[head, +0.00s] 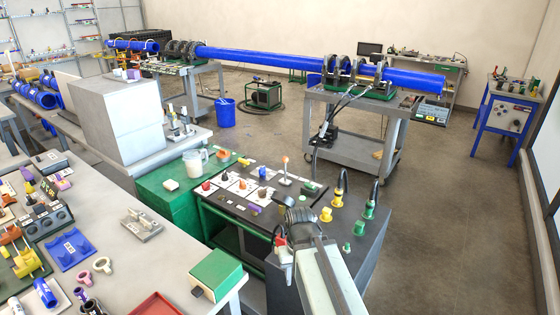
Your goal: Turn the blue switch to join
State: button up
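The pipe fusion cart (228,212) stands in the middle foreground, with a dark top panel carrying several small controls. On its white plates are a red knob (206,186), a brown knob (262,192) and a purple piece (253,210). My arm reaches in from the bottom right, and my gripper (284,207) is over the front right of the panel. Its dark end hides part of the panel, and its fingers are not clear.
A green box (215,275) and loose parts lie on the near left table. A long blue pipe (260,58) spans the carts behind. The floor at right is clear.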

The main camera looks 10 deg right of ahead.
aim_at(261, 170)
jog(key=z, duration=1.65)
jog(key=i, duration=4.7)
jog(key=u, duration=2.05)
jog(key=i, duration=1.25)
jog(key=u, duration=0.05)
